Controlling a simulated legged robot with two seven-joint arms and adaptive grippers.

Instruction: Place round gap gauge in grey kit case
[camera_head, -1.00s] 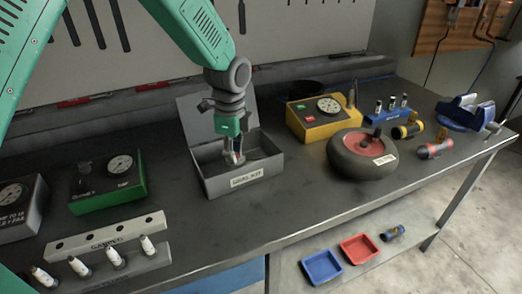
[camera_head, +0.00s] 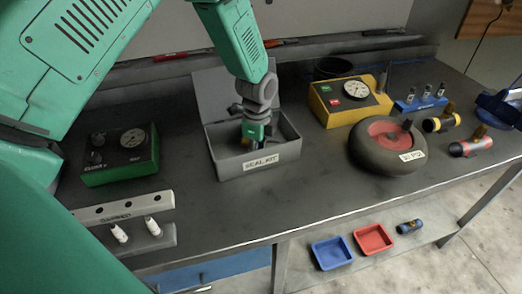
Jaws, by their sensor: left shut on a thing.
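The grey kit case (camera_head: 226,166) stands open on the bench with its lid raised at the back and a white label on its front. My left gripper (camera_head: 252,145) points down inside the case, behind its front wall. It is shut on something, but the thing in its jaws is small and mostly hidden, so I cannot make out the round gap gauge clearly. My right gripper does not show.
A yellow gauge box (camera_head: 346,99) and a dark wheel with a red hub (camera_head: 388,146) stand right of the case. A green gauge box (camera_head: 121,154) and a white-topped rack (camera_head: 125,210) stand left. Blue (camera_head: 331,253) and red trays (camera_head: 373,239) lie lower down.

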